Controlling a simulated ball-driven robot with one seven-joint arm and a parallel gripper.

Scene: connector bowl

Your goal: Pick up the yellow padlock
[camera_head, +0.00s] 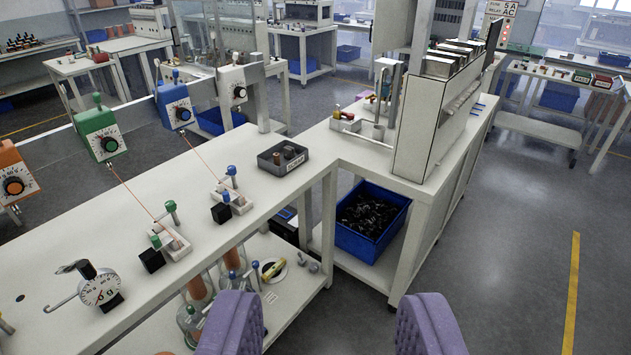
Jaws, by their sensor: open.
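My gripper (332,325) is open at the bottom of the view, with its two purple fingers wide apart and nothing seen between them. I cannot clearly make out a yellow padlock. A small yellow object (274,269) lies on a round dark-and-white dish on the lower shelf, ahead and left of my gripper; it is too small to tell what it is. Small red and yellow pieces (344,116) sit in a light tray on the far bench, also too small to identify.
A long white bench (110,225) with dials, clamps and a gauge (100,290) fills the left. A grey tray (282,156) stands near its corner. A blue bin (366,245) of dark parts sits under the adjoining bench. Floor is clear at right.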

